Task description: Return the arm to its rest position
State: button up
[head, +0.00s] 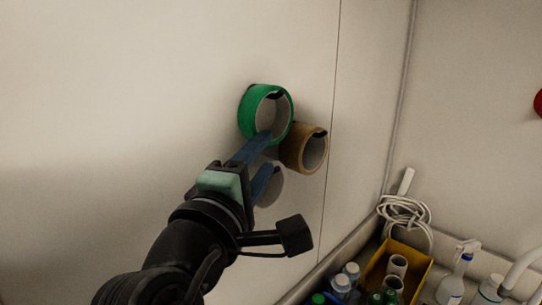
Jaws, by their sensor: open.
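My gripper (268,153), with two blue fingers, is open and points up at the pale wall. The upper finger's tip overlaps the lower rim of a green tape roll (246,112) in the picture; I cannot tell whether they touch. The green roll hangs at the wall, with a dark peg showing inside its top. My arm (175,240) reaches up from the bottom left.
A brown tape roll (294,147) hangs close at the right of the green one. A yellow bin (413,261), several bottles, a spray bottle (455,272) and a coiled white cable (405,212) stand at bottom right. The wall at left is bare.

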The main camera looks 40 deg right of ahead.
jog(key=r+b+v, duration=0.1)
jog(key=b+v, duration=0.1)
jog(key=v, duration=0.6)
jog(key=w+a+r+t+y, duration=0.1)
jog(key=a+t+y, duration=0.1)
jog(key=a+t, duration=0.1)
jog(key=w+a+r+m+t+y, duration=0.1)
jog(key=w+a+r+t+y, duration=0.1)
jog(key=a+t, duration=0.1)
jog(key=w+a+r+t+y+b, duration=0.1)
jog(key=w+a+r+t+y, duration=0.1)
jog(key=a+t, duration=0.2)
jog(key=shift+w+a+m+y, duration=0.1)
jog(key=shift+a+m+y, duration=0.2)
jog(key=shift+m, duration=0.1)
jog(key=s+a+r+m+t+y+b, duration=0.1)
jog(key=s+a+r+m+t+y, duration=0.3)
jog(key=s+a+r+t+y, duration=0.2)
notch_tip(320, 180, up, 2)
jog(key=a+t+y, duration=0.2)
jog(key=a+y, duration=0.1)
jog(key=shift+s+m+y, duration=0.2)
jog(key=shift+m+y, duration=0.1)
jog(key=shift+m, duration=0.1)
